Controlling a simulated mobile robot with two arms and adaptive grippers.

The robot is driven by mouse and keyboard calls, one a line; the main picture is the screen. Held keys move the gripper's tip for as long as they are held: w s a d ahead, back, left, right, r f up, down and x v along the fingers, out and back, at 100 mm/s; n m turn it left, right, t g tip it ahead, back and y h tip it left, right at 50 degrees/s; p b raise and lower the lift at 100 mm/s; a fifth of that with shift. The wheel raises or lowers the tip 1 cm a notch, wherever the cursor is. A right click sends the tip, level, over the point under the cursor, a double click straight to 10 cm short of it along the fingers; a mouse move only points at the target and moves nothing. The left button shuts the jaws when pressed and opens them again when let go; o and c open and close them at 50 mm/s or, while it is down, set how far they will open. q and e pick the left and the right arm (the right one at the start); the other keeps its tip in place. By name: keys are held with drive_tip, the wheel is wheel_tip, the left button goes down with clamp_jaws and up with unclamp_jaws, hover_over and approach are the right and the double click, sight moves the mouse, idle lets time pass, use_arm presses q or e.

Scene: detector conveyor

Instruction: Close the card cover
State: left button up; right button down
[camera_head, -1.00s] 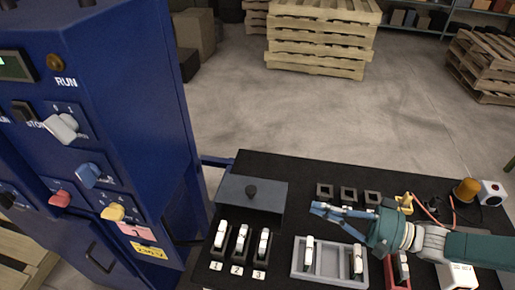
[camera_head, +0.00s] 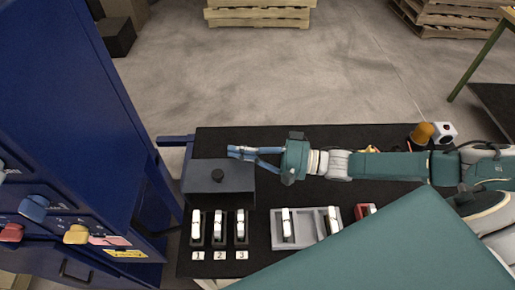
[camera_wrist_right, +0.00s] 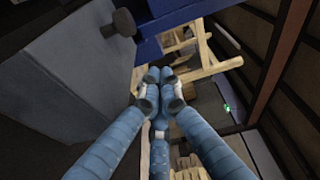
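My right gripper (camera_head: 234,152) reaches in from the right at the cover's back edge. In the wrist view its blue fingers (camera_wrist_right: 156,76) meet at the tips, with nothing seen between them. Whether they touch the cover is unclear. My left gripper is not in view.
A blue cabinet with coloured knobs (camera_head: 75,234) stands left of the black table (camera_head: 330,140). A grey tray (camera_head: 307,240) with white-topped cards lies right of the slots. An orange lamp (camera_head: 420,133) and a white box (camera_head: 445,132) stand at the back right.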

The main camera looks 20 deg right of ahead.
sight(235, 174)
drive_tip(key=shift+s+a+f+p, duration=0.15)
drive_tip(key=shift+s+a+p, duration=0.25)
drive_tip(key=shift+s+a, duration=0.7)
drive_tip(key=shift+s, duration=0.2)
drive_tip(key=shift+s+a, duration=0.1)
drive_tip(key=shift+f, duration=0.15)
drive_tip(key=shift+s+a+p, duration=0.15)
drive_tip(key=shift+s+p, duration=0.15)
drive_tip(key=s+a+p, duration=0.1)
drive_tip(key=s, duration=0.3)
drive_tip(key=s+a+p, duration=0.2)
drive_tip(key=s, duration=0.1)
drive_tip(key=s+a+p, duration=0.1)
drive_tip(key=s+a, duration=0.1)
drive_tip(key=s, duration=0.2)
drive_tip(key=shift+s+p, duration=0.35)
drive_tip(key=shift+p, duration=0.05)
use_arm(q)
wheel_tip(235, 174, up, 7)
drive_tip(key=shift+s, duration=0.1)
